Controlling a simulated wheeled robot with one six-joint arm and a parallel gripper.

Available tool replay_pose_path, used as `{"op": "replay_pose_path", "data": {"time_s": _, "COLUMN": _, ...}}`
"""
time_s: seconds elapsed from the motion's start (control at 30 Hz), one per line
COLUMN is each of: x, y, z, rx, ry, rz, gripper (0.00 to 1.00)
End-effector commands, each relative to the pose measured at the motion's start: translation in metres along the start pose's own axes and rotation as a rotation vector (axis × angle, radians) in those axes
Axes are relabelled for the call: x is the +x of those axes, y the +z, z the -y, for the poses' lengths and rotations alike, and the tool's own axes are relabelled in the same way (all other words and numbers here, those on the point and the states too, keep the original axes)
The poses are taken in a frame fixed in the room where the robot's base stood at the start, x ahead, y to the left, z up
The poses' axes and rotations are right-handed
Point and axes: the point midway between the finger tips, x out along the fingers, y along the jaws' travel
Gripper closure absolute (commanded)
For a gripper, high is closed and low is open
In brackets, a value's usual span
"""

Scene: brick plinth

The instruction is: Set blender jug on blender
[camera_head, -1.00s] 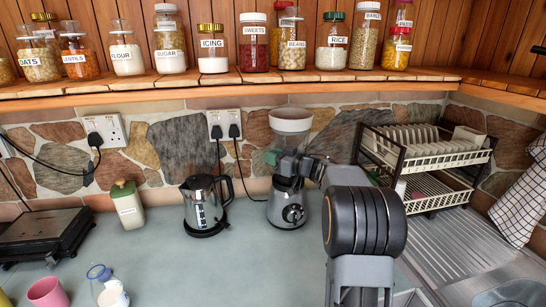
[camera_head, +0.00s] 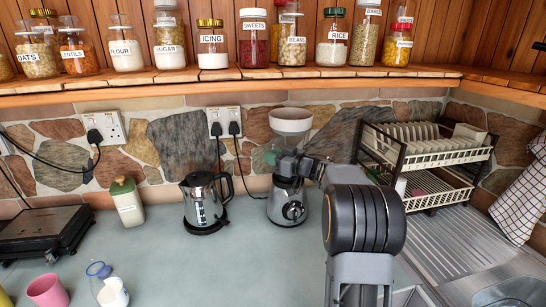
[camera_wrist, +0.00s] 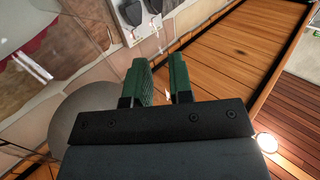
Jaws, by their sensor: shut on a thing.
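The blender jug (camera_head: 291,121) is upright, with a wide pale top, directly above the grey blender base (camera_head: 288,210) near the back wall. My gripper (camera_head: 271,157) is shut on the jug at the height of its lower part. The gripper hides the place where jug and base come together, so I cannot tell whether they touch. In the wrist view, the green fingers of my gripper (camera_wrist: 161,78) stand with a narrow gap between them. What lies in that gap is hard to make out there.
A kettle (camera_head: 204,203) stands left of the blender. A dish rack (camera_head: 425,160) is at the right, beside the sink. A wooden shelf (camera_head: 200,82) with labelled jars runs above. A pink mug (camera_head: 47,291) is at front left. The middle counter is clear.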

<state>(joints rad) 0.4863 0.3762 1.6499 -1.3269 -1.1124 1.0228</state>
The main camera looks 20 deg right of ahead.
Motion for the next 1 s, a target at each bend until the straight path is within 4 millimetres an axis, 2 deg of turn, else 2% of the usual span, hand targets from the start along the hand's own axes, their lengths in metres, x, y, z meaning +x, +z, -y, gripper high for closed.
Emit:
{"op": "replay_pose_path", "data": {"time_s": 0.1, "x": 0.0, "y": -0.001, "z": 0.0, "rx": -0.007, "ry": 0.0, "rz": -0.005, "gripper": 1.0}}
{"op": "replay_pose_path", "data": {"time_s": 0.13, "x": 0.0, "y": -0.002, "z": 0.0, "rx": -0.007, "ry": 0.0, "rz": -0.005, "gripper": 0.76}}
{"op": "replay_pose_path", "data": {"time_s": 0.23, "x": 0.0, "y": -0.001, "z": 0.0, "rx": -0.005, "ry": 0.0, "rz": -0.004, "gripper": 0.69}}
{"op": "replay_pose_path", "data": {"time_s": 0.53, "x": -0.004, "y": 0.004, "z": 0.0, "rx": 0.005, "ry": 0.001, "rz": 0.003, "gripper": 0.69}}
{"op": "replay_pose_path", "data": {"time_s": 1.0, "x": -0.043, "y": 0.001, "z": -0.001, "rx": 0.001, "ry": 0.002, "rz": 0.001, "gripper": 0.69}}
